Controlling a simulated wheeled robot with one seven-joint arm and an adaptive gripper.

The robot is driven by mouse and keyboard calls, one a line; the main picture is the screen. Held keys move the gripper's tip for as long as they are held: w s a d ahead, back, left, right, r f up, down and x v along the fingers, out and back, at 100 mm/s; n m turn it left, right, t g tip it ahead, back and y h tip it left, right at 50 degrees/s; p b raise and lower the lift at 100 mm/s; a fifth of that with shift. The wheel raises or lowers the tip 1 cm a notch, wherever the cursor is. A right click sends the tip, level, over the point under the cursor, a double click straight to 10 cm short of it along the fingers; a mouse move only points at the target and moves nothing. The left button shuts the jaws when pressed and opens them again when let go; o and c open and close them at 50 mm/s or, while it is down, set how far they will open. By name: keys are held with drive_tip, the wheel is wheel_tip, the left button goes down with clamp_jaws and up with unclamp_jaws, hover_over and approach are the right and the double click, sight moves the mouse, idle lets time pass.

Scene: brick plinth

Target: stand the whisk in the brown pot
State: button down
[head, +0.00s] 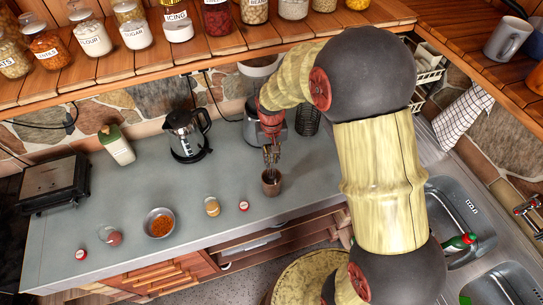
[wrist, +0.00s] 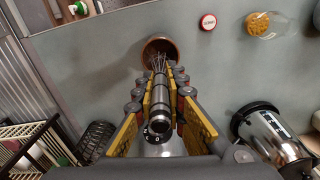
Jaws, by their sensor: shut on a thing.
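The brown pot (head: 271,184) stands on the grey counter near its front edge, below my gripper (head: 271,150). The whisk is hard to make out in the head view. In the wrist view my gripper (wrist: 165,85) is shut on the whisk (wrist: 159,106), with the metal handle between the yellow-padded fingers. The whisk's wires point toward the brown pot (wrist: 160,45) and overlap its opening. I cannot tell how deep the wires reach into it.
A bowl of orange food (head: 159,223) sits left on the counter. The sink (head: 460,210) is to the right, and a shelf of jars overhangs the back.

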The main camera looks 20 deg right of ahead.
sight(272, 165)
drive_tip(key=shift+f+b, duration=1.35)
drive_tip(key=shift+f, duration=1.05)
drive_tip(key=c, duration=1.9)
unclamp_jaws()
drive_tip(key=shift+o, duration=0.7)
drive_tip(key=shift+r, duration=0.1)
wheel_tip(272, 165, up, 12)
drive_tip(key=shift+f, duration=0.1)
